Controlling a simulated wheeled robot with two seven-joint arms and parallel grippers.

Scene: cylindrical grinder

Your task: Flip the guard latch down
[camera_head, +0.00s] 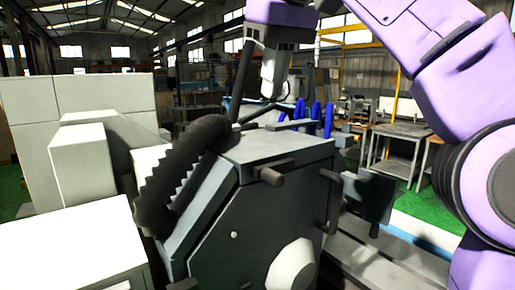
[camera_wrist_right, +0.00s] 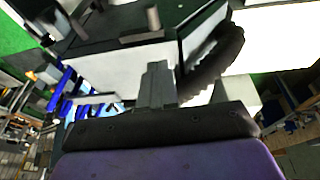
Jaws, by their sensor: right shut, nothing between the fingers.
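The grinder's dark grey housing (camera_head: 285,148) stands in the middle of the head view. A short dark latch-like lever (camera_head: 272,174) sticks out at its upper front edge; I cannot tell for certain that it is the guard latch. A similar dark lever (camera_wrist_right: 142,39) shows at the top of the right wrist view. A second, longer dark handle (camera_head: 331,196) is on the housing's right side. My right gripper (camera_head: 268,95) points down above and behind the housing top, shut and empty, apart from the levers. Its closed fingers (camera_wrist_right: 155,70) also show in the wrist view. My left gripper is out of view.
A thick black ribbed hose (camera_head: 175,180) curves along the housing's left side, beside pale machine covers (camera_head: 85,165). Blue upright parts (camera_head: 321,117) stand behind the housing. A bench (camera_head: 400,132) is at the back right. Open air lies above the housing's front.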

